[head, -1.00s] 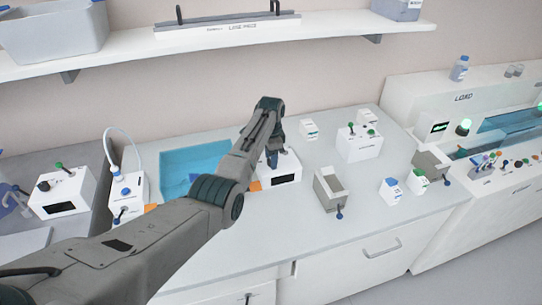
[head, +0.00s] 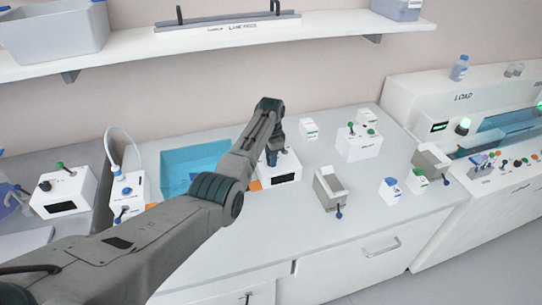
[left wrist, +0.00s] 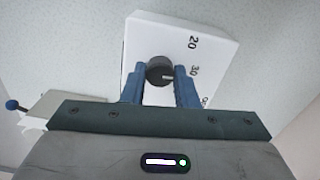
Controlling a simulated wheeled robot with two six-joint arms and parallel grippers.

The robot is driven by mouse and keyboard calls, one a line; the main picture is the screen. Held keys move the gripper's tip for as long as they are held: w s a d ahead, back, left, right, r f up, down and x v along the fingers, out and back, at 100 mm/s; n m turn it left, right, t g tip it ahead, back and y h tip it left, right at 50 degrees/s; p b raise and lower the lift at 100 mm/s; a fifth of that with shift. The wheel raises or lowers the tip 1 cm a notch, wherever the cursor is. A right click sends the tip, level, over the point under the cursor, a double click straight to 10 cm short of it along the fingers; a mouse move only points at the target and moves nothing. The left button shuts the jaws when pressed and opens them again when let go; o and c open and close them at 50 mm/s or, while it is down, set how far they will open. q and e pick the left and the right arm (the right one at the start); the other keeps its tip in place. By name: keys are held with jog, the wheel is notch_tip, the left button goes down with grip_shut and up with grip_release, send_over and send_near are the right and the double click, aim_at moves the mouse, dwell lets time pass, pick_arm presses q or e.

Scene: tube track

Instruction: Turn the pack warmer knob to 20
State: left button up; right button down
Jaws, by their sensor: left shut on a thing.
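The pack warmer (head: 285,170) is a white box with a dark front display, on the counter right of the blue basin. In the left wrist view its white top (left wrist: 150,35) carries the printed marks 20 and 30, with a third mark partly hidden. Its black knob (left wrist: 160,72) has a pale pointer line that points right, toward the 30. My left gripper (left wrist: 160,80) is shut on the knob, one blue finger on each side. In the head view my left gripper (head: 272,156) reaches down onto the box top. My right gripper is not in view.
A blue basin (head: 190,168) lies left of the warmer. A shelf (head: 200,38) runs above.

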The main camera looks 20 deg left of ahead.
pick_arm(q)
jog(key=n+p, duration=0.1)
jog(key=n, duration=0.3)
jog(key=shift+r+p, duration=0.15)
jog(key=shift+p, duration=0.15)
jog(key=n, duration=0.2)
jog(key=shift+n+p, duration=0.35)
jog(key=shift+n, duration=0.65)
jog(key=o, duration=1)
